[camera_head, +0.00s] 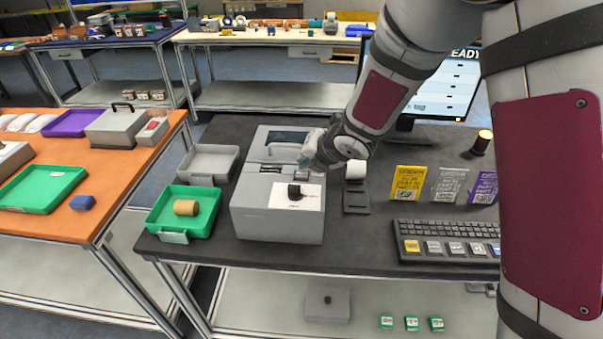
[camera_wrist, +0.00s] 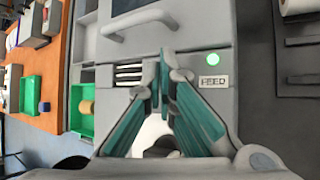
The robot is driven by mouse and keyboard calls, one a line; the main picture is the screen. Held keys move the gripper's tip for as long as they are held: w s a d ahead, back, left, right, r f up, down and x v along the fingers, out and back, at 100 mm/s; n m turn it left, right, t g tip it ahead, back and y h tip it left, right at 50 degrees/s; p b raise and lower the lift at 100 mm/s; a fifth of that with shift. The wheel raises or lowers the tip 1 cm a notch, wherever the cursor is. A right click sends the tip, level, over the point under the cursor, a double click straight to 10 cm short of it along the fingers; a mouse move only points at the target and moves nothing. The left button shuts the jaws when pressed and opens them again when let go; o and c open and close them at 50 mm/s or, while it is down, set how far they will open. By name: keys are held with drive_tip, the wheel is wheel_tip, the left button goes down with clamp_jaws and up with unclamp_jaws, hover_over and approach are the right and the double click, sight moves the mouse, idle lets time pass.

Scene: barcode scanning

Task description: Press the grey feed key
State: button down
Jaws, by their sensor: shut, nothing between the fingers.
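The grey label printer (camera_head: 262,215) stands on the dark table, and its top fills much of the wrist view (camera_wrist: 195,30). A FEED label (camera_wrist: 214,82) and a lit green lamp (camera_wrist: 213,59) sit on its top panel. I cannot make out the grey feed key apart from the label; my fingers may hide it. My gripper (camera_wrist: 160,68) is shut and empty, its fingertips over the panel left of the FEED label. In the head view my gripper (camera_head: 304,163) is over the printer's top right. I cannot tell whether the fingertips touch it.
A green tray (camera_head: 155,222) with a brown roll (camera_head: 186,208) and a grey tray (camera_head: 207,163) are left of the printer. A white roll (camera_head: 356,170), colored label cards, a keyboard (camera_head: 445,228) and a monitor (camera_head: 440,90) are to its right.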

sight(305, 173)
drive_tip(key=shift+f, duration=0.15)
drive_tip(key=shift+f+b, duration=0.3)
drive_tip(key=shift+b, duration=0.1)
drive_tip(key=shift+f+b, duration=0.4)
drive_tip(key=shift+f, duration=0.05)
idle(1.0)
idle(0.3)
drive_tip(key=shift+r+p, duration=0.5)
drive_tip(key=shift+r, duration=0.4)
drive_tip(key=shift+r+p, duration=1.75)
drive_tip(key=shift+r, duration=0.7)
